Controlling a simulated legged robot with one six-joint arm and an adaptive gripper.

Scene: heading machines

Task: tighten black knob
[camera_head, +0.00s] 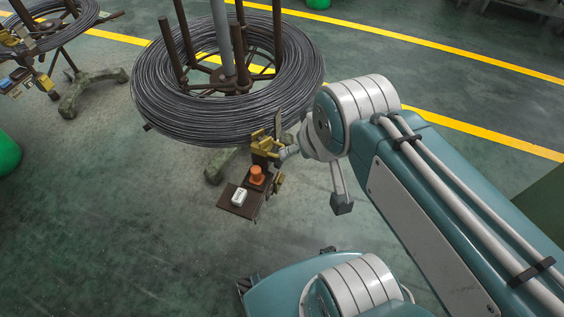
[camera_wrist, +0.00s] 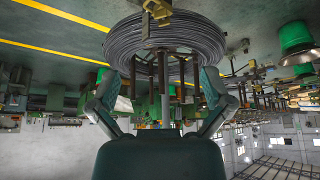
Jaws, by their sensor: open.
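I cannot make out a black knob in either view. A dark bracket (camera_head: 228,199) with yellowish metal parts (camera_head: 265,145) stands at the front of the wire coil (camera_head: 150,95) in the head view. It carries an orange knob-like part (camera_head: 256,175) and a white block (camera_head: 239,197). In the wrist view, which is upside down, a yellowish part (camera_wrist: 158,10) shows at the top edge by the coil (camera_wrist: 130,40). My gripper (camera_wrist: 157,75) is open and empty, its two fingers spread apart. In the head view my arm's end is just right of the bracket and partly hides my gripper.
Brown posts (camera_head: 177,55) rise inside the coil. A second coil stand (camera_head: 50,30) is at the upper left. A green rounded object (camera_head: 6,155) sits at the left edge. Yellow lines (camera_head: 430,42) cross the green floor. The floor (camera_head: 110,230) left of the bracket is clear.

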